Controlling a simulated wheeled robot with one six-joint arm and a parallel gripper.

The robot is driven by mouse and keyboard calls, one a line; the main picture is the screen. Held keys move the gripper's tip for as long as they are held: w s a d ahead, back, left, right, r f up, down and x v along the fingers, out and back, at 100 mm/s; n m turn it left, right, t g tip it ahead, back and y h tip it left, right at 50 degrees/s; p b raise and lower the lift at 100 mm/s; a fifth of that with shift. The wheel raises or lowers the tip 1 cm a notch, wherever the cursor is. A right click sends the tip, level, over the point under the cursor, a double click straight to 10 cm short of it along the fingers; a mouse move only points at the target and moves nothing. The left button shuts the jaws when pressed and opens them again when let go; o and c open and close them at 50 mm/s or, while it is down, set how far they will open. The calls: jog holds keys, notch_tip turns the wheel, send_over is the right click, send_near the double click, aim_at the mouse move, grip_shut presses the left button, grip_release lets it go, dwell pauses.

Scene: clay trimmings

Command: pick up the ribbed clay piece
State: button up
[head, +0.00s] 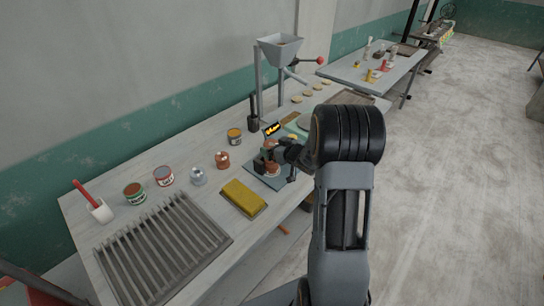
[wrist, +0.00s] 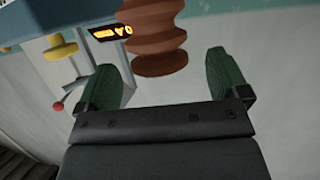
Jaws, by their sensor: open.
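The ribbed clay piece (wrist: 159,45) is reddish brown with stacked rounded rings. In the wrist view it hangs down from the top edge, which cuts it off. My gripper (wrist: 164,72) is open, with a green-padded finger on each side of the piece and a visible gap on both sides. I cannot tell how deep the piece sits between the fingers. In the head view the piece (head: 272,169) is small and partly hidden by my gripper (head: 275,166), over a dark grey plate on the workbench.
A device with a lit orange display (head: 272,129) stands just behind. A slatted rack (head: 163,250) fills the near bench (head: 75,205). A hopper (head: 279,50) rises behind.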

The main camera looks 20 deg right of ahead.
aim_at(270, 143)
jog(key=shift+x, duration=1.55)
jog(key=shift+c, duration=0.3)
jog(key=shift+d+r, duration=0.1)
jog(key=shift+r, duration=0.05)
grip_shut()
